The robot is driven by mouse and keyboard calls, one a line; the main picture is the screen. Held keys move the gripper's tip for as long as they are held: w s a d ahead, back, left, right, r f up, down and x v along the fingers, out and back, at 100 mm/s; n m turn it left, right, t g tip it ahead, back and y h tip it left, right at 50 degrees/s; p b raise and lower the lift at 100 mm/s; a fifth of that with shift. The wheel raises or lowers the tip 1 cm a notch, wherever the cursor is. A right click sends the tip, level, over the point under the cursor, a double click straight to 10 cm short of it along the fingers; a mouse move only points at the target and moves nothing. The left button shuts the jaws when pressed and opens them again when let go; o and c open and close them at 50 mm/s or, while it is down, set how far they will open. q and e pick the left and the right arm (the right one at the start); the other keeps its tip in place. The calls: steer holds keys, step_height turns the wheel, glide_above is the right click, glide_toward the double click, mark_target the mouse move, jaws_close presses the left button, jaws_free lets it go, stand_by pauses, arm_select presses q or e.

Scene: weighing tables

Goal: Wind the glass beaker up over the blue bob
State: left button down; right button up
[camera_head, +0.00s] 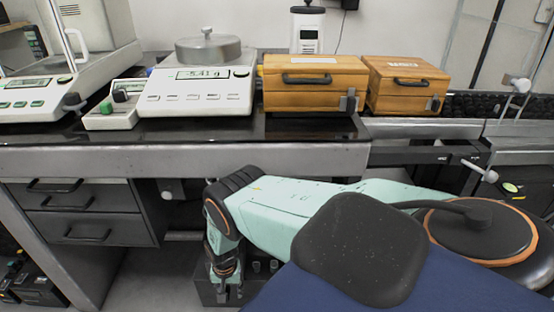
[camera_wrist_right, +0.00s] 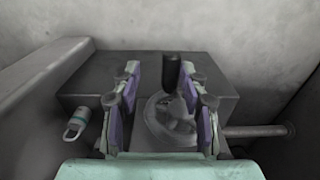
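My right gripper (camera_head: 229,288) points down below the table's front edge in the head view. In the right wrist view its two fingers (camera_wrist_right: 160,75) stand apart, with nothing clasped. Beyond and between them are an upright dark handle-like post (camera_wrist_right: 171,70) and a grey round disc (camera_wrist_right: 168,118) at a dark grey box (camera_wrist_right: 225,95). I cannot tell whether the post touches a finger. I cannot make out the glass beaker or the blue bob in either view. My left gripper is not in view.
A drawer unit (camera_head: 85,228) is below left. In the wrist view, a metal rod (camera_wrist_right: 258,131) sticks out right and a small ringed cylinder (camera_wrist_right: 77,122) lies left.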

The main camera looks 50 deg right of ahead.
step_height(320, 180, up, 9)
steer(key=p, duration=0.6)
steer(key=s+a+n+b, duration=0.1)
steer(key=s+a+n, duration=0.35)
steer(key=s, duration=0.65)
steer(key=s+a+r+n, duration=0.1)
steer(key=s+r+n, duration=0.1)
steer(key=s+r, duration=0.2)
steer(key=s+a+r+n, duration=0.1)
steer(key=s+r, duration=0.4)
steer(key=s, duration=0.5)
steer(key=shift+s+a+r+n+b, duration=0.3)
steer(key=shift+a+n+b, duration=0.1)
steer(key=shift+a, duration=0.4)
